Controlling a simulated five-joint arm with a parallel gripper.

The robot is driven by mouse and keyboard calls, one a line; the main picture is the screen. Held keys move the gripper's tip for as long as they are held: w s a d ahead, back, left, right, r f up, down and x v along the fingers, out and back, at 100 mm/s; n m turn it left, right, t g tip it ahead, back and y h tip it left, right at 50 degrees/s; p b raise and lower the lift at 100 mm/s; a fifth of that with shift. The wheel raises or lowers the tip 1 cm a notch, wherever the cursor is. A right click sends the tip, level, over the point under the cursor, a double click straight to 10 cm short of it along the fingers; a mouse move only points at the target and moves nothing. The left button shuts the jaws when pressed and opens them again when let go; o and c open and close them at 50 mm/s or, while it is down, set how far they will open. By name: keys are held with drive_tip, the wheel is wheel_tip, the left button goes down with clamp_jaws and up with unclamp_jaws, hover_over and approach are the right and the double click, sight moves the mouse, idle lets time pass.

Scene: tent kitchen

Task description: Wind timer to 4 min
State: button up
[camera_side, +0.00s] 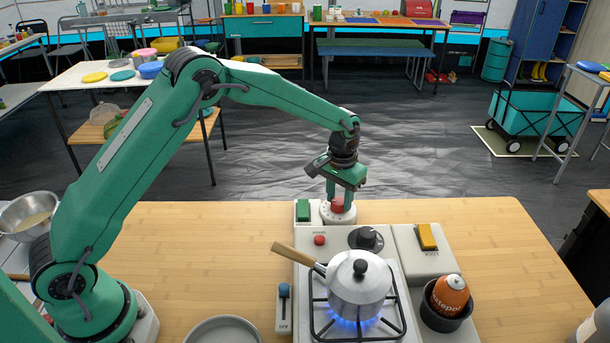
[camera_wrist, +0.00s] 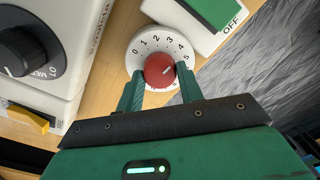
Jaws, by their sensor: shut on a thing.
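The timer has a white round dial with a red knob; in the side view the dial (camera_side: 326,213) stands at the back edge of the table, behind the stove. In the wrist view the dial (camera_wrist: 146,49) shows numbers from 0 to 5, and the red knob (camera_wrist: 160,68) sits at its middle. A small pale mark on the knob slants up and right, roughly toward 4 to 5; the exact reading is hard to tell. My gripper (camera_side: 338,196) points down over the timer. Its green fingers (camera_wrist: 159,86) are closed on both sides of the knob. The dial's lower part is hidden.
A steaming pot (camera_side: 359,285) sits on a lit blue flame in front of the timer. A green switch (camera_side: 303,210) is close on the timer's left. A black knob (camera_side: 366,238) and yellow switch (camera_side: 427,237) are nearby.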

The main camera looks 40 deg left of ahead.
sight(338, 200)
drive_tip(key=shift+a, duration=0.25)
drive_tip(key=o, duration=1)
drive_tip(key=shift+d+m, duration=0.1)
drive_tip(key=shift+m, duration=0.2)
drive_tip(key=shift+r, duration=0.15)
drive_tip(key=shift+r, duration=3.8)
